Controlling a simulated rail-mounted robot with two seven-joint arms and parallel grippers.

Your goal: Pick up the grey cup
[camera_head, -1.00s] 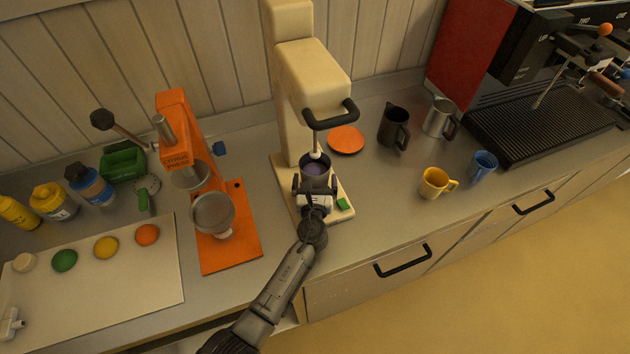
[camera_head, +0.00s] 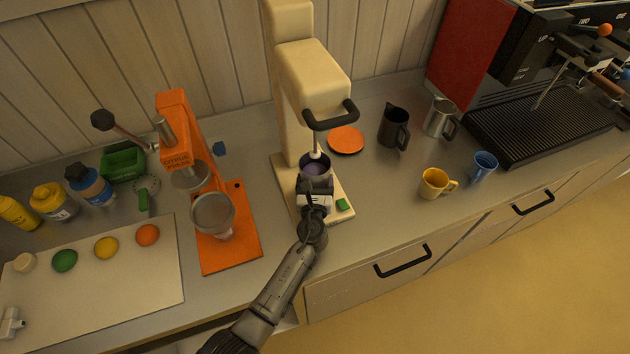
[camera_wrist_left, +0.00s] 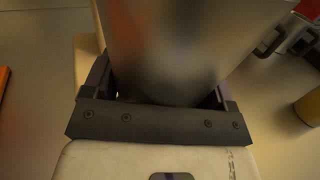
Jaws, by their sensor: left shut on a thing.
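The grey cup (camera_head: 317,163) stands on the base of the cream mixer, under its spindle, with dark purple contents showing inside. My left gripper (camera_head: 316,183) is at the cup's near side and shut on it. In the left wrist view the grey cup (camera_wrist_left: 180,50) fills the space between the fingers of my left gripper (camera_wrist_left: 165,85). The fingertips are hidden behind the cup. My right gripper is not in view.
The cream mixer (camera_head: 310,75) stands over the cup, its spindle reaching the cup's mouth. An orange citrus press (camera_head: 240,245) is on the left. An orange plate (camera_head: 346,139), a dark pitcher (camera_head: 391,127) and a yellow mug (camera_head: 433,184) are on the right.

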